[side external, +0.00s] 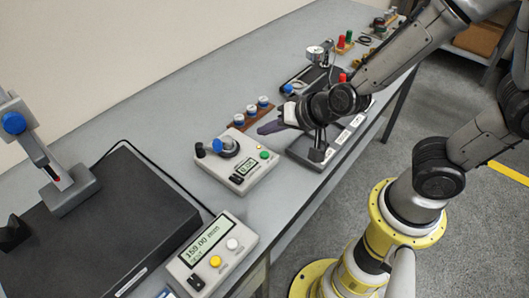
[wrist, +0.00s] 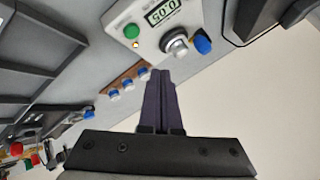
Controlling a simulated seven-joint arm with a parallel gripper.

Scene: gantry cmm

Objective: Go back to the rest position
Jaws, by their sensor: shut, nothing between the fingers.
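My gripper (side external: 271,127) is shut and empty in the side external view, held out sideways over the bench. It points left, close to the white instrument box (side external: 237,176) with a small display, a green button and a dark knob. In the wrist view my gripper (wrist: 162,78) shows its two dark fingers pressed together. I cannot tell the exact height of the fingers above the bench.
A brown rack (side external: 251,115) with blue-topped pieces stands behind my gripper. A dark-based stand (side external: 318,150) is below my wrist.

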